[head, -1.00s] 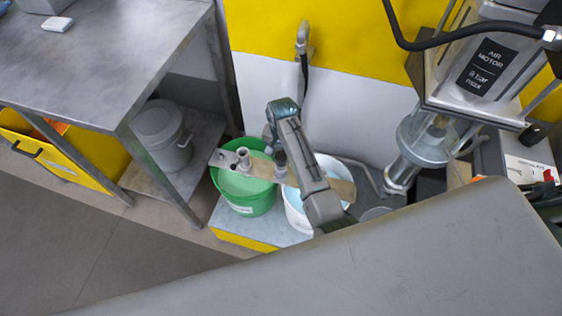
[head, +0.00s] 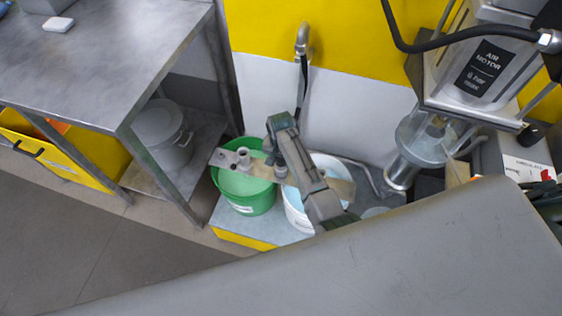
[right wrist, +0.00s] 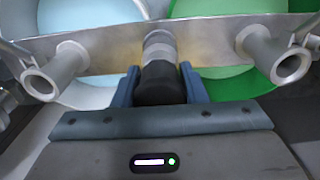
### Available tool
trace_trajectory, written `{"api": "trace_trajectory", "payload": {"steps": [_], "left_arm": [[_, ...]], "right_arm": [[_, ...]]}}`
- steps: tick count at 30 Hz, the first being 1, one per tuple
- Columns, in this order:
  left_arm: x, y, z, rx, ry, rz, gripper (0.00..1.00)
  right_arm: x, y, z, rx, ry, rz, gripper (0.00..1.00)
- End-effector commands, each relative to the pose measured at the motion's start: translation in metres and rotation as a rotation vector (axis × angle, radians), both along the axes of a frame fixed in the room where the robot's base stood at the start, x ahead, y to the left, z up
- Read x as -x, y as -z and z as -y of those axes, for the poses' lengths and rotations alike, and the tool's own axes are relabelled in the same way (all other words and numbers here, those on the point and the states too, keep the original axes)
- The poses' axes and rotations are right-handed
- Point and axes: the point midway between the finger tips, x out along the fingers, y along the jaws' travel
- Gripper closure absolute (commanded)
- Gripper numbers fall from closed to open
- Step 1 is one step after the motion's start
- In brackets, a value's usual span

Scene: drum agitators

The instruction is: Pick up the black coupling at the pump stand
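My right gripper (head: 282,122) reaches over the two buckets in the head view. In the right wrist view, the black coupling (right wrist: 161,84) sits between the blue fingers of my right gripper (right wrist: 160,90). The fingers flank it closely; whether they press on it cannot be told. Beyond the coupling is a grey metal stub (right wrist: 159,45) at the middle of a flat metal bar (right wrist: 205,42). The bar lies across the buckets. My left gripper is not in view.
A green bucket (head: 246,193) and a white bucket (head: 297,214) stand under the bar on a low stand. Pipe stubs (right wrist: 280,57) rise from the bar on both sides. The air motor pump (head: 485,70) stands at the right. A steel table (head: 110,60) is at the left.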

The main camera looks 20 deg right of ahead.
Motion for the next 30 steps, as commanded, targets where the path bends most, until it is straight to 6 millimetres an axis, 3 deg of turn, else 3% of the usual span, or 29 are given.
{"api": "trace_trajectory", "payload": {"steps": [11,19,30], "left_arm": [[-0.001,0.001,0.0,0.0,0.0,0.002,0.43],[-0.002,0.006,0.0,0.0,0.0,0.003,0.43],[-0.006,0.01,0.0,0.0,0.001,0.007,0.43]], "right_arm": [[-0.001,-0.005,0.0,-0.001,0.0,0.003,0.94],[-0.001,-0.036,-0.001,-0.001,0.001,0.006,0.94],[0.086,-0.041,0.009,0.0,0.001,0.0,0.94]]}}
